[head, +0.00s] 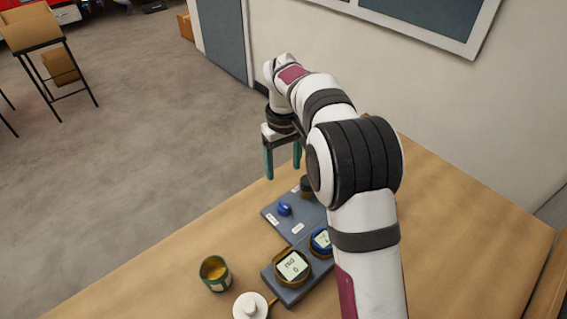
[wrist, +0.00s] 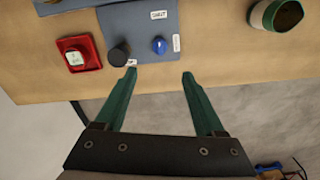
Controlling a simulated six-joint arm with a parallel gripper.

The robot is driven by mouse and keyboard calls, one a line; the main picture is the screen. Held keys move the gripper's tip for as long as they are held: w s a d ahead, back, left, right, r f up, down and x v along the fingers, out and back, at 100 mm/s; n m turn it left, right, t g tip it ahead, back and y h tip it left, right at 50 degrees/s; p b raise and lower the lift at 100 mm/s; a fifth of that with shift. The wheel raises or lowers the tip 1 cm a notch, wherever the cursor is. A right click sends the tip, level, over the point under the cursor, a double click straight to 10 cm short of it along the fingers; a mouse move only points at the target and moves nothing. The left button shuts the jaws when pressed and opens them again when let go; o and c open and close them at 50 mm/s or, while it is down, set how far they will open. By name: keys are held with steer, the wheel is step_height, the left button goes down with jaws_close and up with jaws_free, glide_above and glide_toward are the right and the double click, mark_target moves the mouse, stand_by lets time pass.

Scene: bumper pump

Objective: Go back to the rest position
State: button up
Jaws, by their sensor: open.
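My gripper (head: 283,165) is in the air above the far part of the table, beyond the grey control panel. It also shows in the wrist view (wrist: 160,78), with its two green fingers apart and nothing between them. The grey panel (head: 270,218) carries a blue knob (head: 284,209) and a dark knob (head: 306,186). In the wrist view the blue knob (wrist: 159,45) and the dark knob (wrist: 119,54) lie just beyond the fingertips, apart from them. My arm hides part of the panel in the head view.
Two round gauges, one white-faced (head: 292,266) and one blue (head: 321,241), sit on a nearer grey base. A green cup (head: 214,273) and a white round lid (head: 250,306) stand to their left. A red-framed device (wrist: 76,56) shows in the wrist view. The wall is at right.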

steer(key=shift+r, duration=0.15)
steer(key=s+d+r+m, duration=0.3)
steer(key=s, duration=0.5)
steer(key=s+d+r+m+y, duration=0.1)
steer(key=s+d+r+m, duration=0.15)
steer(key=s, duration=0.45)
steer(key=s+d+r+m, duration=0.2)
steer(key=s+d+m, duration=0.15)
steer(key=s, duration=0.45)
steer(key=s+d+f+m, duration=0.1)
steer(key=s+f+m, duration=0.2)
steer(key=s, duration=0.8)
steer(key=shift+d+f+y, duration=0.25)
steer(key=shift+f+y, duration=0.15)
steer(key=shift+f, duration=0.05)
